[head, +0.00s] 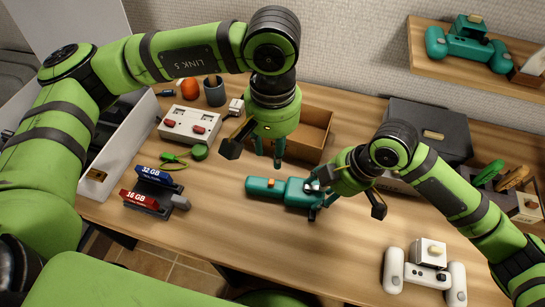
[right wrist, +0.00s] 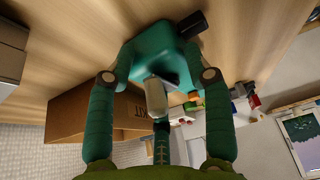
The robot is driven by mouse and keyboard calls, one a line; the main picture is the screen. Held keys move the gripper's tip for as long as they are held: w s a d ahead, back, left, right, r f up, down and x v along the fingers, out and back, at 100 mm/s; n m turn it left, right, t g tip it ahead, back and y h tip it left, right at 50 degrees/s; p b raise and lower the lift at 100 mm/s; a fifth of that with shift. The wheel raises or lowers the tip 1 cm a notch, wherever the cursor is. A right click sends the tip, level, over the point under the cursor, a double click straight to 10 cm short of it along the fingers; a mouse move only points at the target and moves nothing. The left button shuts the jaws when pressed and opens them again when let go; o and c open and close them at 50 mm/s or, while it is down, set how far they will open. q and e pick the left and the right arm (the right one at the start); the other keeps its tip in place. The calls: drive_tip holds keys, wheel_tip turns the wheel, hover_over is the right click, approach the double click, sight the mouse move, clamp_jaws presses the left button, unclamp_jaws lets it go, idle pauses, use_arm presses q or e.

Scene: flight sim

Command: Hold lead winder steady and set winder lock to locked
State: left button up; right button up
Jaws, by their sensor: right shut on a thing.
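The teal device (head: 278,190), which I take to be the lead winder, lies on the wooden desk. It has an orange piece on its left part and a pale lever at its right end. My right gripper (head: 318,205) is shut on that right end. In the right wrist view its fingers lie on both sides of the teal body (right wrist: 160,45), with the pale lever (right wrist: 156,97) between them. My left gripper (head: 268,155) hangs above and behind the device, fingers down, apart and empty. The lock's setting is unclear.
An open cardboard box (head: 314,130) stands behind my left gripper. A white control box (head: 190,124), a green cable (head: 173,158) and a dark cartridge holder (head: 150,205) are at left. A white controller (head: 425,270) lies front right. The front middle of the desk is clear.

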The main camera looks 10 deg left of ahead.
drive_tip(key=shift+s+d+f, duration=0.2)
drive_tip(key=shift+s+f, duration=0.05)
drive_tip(key=shift+f, duration=0.25)
drive_tip(key=o, duration=1.4)
drive_tip(key=shift+w+r, duration=0.1)
drive_tip(key=shift+w, duration=0.1)
drive_tip(key=shift+a+r, duration=0.1)
drive_tip(key=shift+r, duration=0.05)
